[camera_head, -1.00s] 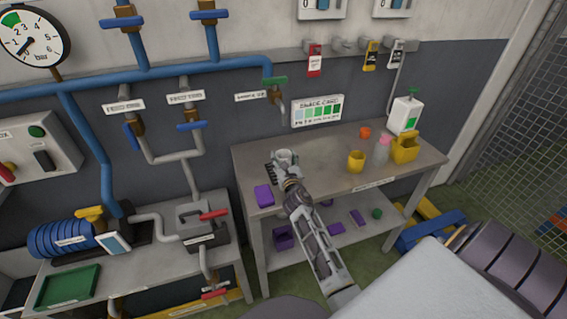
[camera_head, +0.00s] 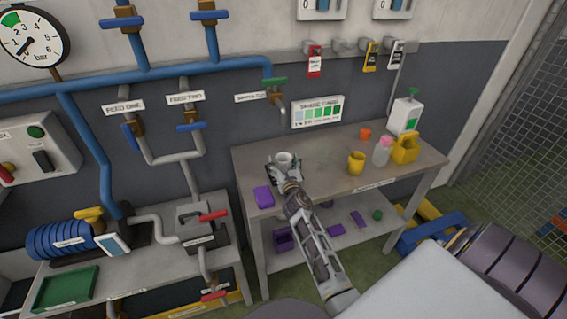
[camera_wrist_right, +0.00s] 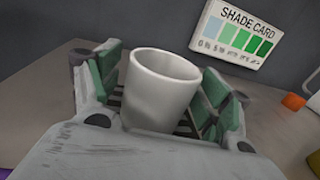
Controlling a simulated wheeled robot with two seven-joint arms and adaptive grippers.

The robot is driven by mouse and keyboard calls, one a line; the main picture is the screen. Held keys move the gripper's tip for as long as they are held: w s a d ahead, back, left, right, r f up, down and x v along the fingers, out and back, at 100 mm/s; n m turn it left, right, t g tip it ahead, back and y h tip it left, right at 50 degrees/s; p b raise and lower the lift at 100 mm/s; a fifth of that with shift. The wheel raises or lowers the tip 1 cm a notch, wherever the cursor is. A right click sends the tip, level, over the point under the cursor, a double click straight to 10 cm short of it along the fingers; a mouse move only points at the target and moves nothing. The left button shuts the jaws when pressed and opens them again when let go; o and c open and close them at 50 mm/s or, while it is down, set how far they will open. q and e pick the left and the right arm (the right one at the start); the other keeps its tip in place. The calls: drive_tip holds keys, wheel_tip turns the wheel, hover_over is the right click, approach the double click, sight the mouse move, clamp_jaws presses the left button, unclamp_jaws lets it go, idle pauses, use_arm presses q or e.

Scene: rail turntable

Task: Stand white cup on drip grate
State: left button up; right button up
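The white cup (camera_head: 284,161) stands upright at the left part of the workbench. In the right wrist view the cup (camera_wrist_right: 160,92) is between the green-padded fingers, with dark slats of the drip grate (camera_wrist_right: 116,97) showing beside its lower part. It appears to stand on the grate; its base is hidden by my gripper. My right gripper (camera_head: 285,174) has its fingers spread to either side of the cup, and the fingers (camera_wrist_right: 163,100) look open. My left gripper is in neither view.
The sample tap (camera_head: 281,105) hangs from the wall above the cup. A purple block (camera_head: 263,197) lies left of my gripper. A yellow cup (camera_head: 356,162), a pink-capped bottle (camera_head: 381,152) and a yellow caddy (camera_head: 405,149) stand to the right. The bench between is clear.

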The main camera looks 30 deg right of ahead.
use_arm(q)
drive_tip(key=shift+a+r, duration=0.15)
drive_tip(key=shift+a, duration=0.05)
use_arm(e)
drive_tip(key=shift+r, duration=0.15)
drive_tip(key=shift+b+v, duration=0.3)
drive_tip(key=shift+v, duration=3.75)
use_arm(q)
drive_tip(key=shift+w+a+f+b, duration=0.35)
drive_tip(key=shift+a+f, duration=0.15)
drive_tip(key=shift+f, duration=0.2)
use_arm(e)
drive_tip(key=shift+v, duration=1.95)
